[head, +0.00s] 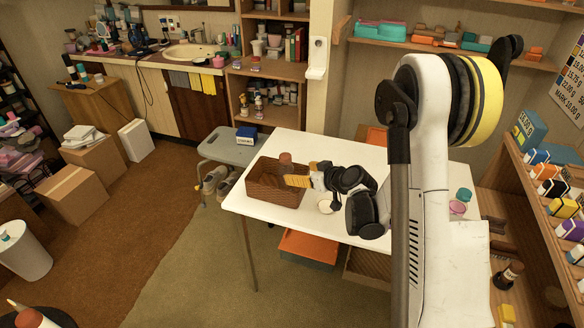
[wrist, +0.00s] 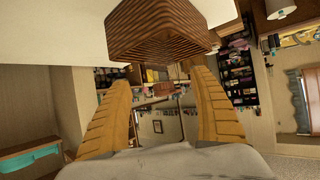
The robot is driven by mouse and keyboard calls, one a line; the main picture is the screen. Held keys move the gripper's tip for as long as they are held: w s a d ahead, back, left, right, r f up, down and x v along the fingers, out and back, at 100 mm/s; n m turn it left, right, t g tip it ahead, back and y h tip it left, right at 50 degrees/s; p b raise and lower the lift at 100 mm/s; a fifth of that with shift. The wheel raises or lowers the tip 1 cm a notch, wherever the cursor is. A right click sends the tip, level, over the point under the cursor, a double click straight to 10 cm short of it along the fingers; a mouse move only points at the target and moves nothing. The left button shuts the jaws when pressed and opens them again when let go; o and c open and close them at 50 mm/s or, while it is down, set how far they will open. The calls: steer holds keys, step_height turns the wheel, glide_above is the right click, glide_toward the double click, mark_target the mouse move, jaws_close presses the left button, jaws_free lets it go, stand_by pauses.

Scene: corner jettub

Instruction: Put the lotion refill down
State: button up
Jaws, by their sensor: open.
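My gripper (head: 300,174) is open, with its yellow fingers at the right side of the brown woven basket (head: 273,203) on the white table. In the wrist view the two fingers of my gripper (wrist: 160,78) are spread wide with nothing held between them. The basket (wrist: 160,35) fills the top middle there, just beyond the fingertips. A reddish-brown rounded thing (head: 285,158) shows at the basket's back edge. I cannot tell whether it is inside or behind, or whether it is the lotion refill. No other thing is clearly the lotion refill.
Pink and teal pots (head: 459,202) stand at the table's right. A grey stool (head: 226,150) with a blue box stands left. An orange bin (head: 308,247) is under the table.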

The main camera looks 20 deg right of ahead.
steer(key=s+a+r+m+g+h, duration=0.1)
steer(key=s+a+r+g, duration=0.15)
steer(key=s+r, duration=0.5)
steer(key=s+a+r+m+g+h, duration=0.1)
steer(key=s+a+r, duration=0.2)
steer(key=s+r, duration=0.45)
steer(key=s+r+m+h, duration=0.1)
steer(key=s+m+h, duration=0.1)
steer(key=s, duration=1.5)
steer(key=shift+r+g, duration=0.25)
steer(key=shift+g, duration=0.2)
